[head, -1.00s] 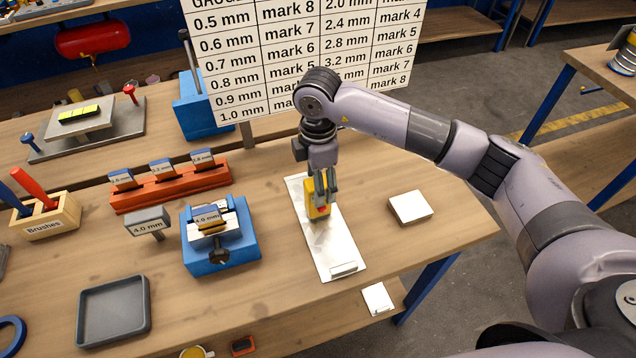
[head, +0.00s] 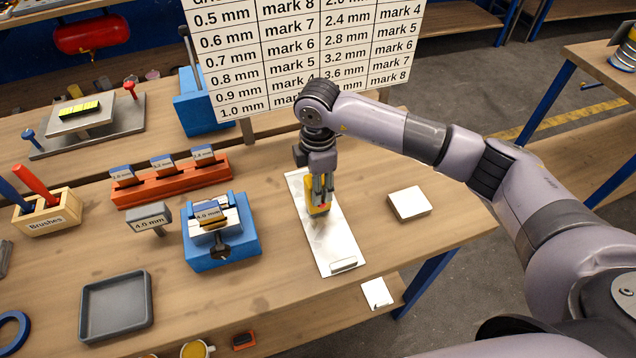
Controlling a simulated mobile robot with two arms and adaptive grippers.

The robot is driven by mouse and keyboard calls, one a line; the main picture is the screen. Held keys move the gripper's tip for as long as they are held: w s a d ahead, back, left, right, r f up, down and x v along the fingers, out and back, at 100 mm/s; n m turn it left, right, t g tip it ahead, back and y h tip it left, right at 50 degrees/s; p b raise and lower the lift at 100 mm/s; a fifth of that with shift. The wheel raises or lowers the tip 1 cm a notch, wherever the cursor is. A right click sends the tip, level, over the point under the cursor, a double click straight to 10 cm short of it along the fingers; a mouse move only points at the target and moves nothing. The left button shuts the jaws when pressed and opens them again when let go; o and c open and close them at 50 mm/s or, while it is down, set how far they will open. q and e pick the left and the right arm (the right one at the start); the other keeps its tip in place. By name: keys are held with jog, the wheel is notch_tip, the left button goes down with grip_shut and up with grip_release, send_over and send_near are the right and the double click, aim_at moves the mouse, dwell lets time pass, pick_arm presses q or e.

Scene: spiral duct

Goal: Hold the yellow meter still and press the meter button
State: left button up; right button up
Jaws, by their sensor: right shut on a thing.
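The yellow meter (head: 318,209) stands on a pale metal plate (head: 334,243) in the middle of the table. My right gripper (head: 320,190) points down from above and is shut on the yellow meter, with its fingers along the meter's upper part. My left gripper is not in the head view.
A blue vise (head: 222,240) with a 4.0 mm gauge stands left of the plate. A white block (head: 409,203) lies to the right. A grey tray (head: 116,306), orange gauge rack (head: 172,181) and brush holder (head: 47,214) are further left. A chart board (head: 305,55) stands behind.

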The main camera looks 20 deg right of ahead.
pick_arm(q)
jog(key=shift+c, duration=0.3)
pick_arm(e)
jog(key=c, duration=0.7)
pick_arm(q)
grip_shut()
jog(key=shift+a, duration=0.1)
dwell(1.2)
